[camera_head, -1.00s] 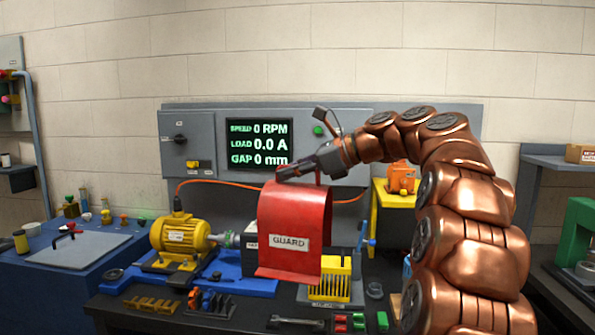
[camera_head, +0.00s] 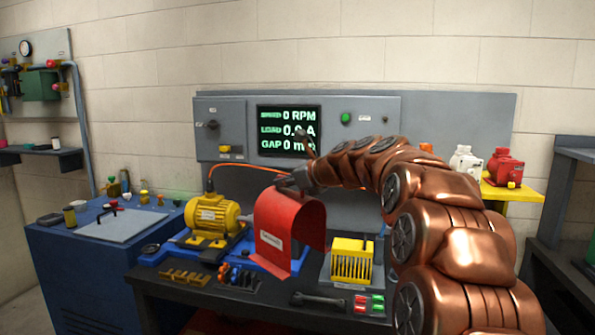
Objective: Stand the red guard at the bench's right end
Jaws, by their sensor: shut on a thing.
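The red guard (camera_head: 297,215) is an arched sheet with a pale label on its front flank. It is in the middle of the head view, over the right end of the blue base and right of the yellow motor (camera_head: 212,215). My gripper (camera_head: 287,184) is shut on the guard's top edge, reaching in from the right. The guard hides what is behind and under it. I cannot tell whether its lower edge touches anything. The dark bench (camera_head: 230,303) runs beneath; my arm covers its right end.
A yellow slotted block (camera_head: 351,261) stands right of the guard. A wrench (camera_head: 318,299), red and green blocks (camera_head: 369,303) and small tools (camera_head: 237,277) lie along the front edge. The display panel (camera_head: 289,130) stands behind.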

